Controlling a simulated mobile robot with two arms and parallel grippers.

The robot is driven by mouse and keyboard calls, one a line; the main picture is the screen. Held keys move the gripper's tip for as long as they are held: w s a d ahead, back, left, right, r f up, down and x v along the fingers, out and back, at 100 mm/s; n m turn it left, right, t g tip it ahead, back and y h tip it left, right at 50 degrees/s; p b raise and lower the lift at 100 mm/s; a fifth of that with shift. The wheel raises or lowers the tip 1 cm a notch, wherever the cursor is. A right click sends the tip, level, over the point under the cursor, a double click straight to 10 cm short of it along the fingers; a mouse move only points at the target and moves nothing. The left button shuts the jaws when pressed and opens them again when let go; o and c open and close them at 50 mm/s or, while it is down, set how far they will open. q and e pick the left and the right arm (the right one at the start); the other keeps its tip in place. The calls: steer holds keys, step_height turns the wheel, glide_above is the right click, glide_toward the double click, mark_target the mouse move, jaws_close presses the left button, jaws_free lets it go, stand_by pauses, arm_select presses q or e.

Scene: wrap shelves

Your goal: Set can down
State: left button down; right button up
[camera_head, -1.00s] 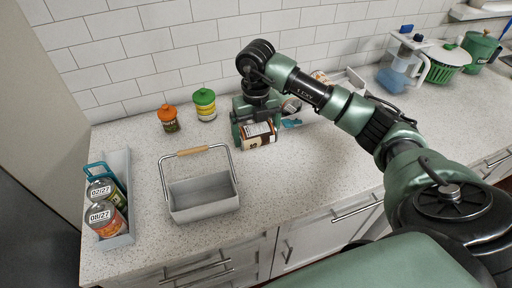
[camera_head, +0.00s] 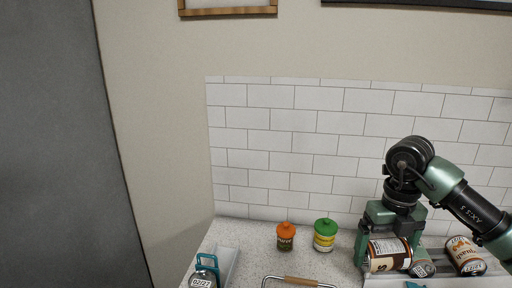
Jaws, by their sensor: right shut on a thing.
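My right gripper (camera_head: 389,236) comes in from the right in the head view and points down. It is shut on a can (camera_head: 388,255) with a brown, white and black label. The can lies on its side between the fingers, low over the counter; whether it touches the counter I cannot tell. My left gripper is not in view.
An orange-lidded jar (camera_head: 286,238) and a green-lidded jar (camera_head: 325,236) stand at the back. A wooden-handled basket (camera_head: 300,281) and a grey holder (camera_head: 230,262) show at the bottom edge.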

steer(key=s+a+f+m, duration=0.4)
steer(key=s+m, duration=0.3)
steer(key=m, duration=1.1)
steer(key=s+a+f+m, duration=0.5)
steer(key=s+a+m, duration=0.2)
steer(key=m, duration=1)
steer(key=shift+a+f+m+b, duration=0.2)
steer(key=shift+a+m+b, duration=0.1)
steer(key=shift+m+b, duration=0.1)
steer(key=shift+w, duration=0.1)
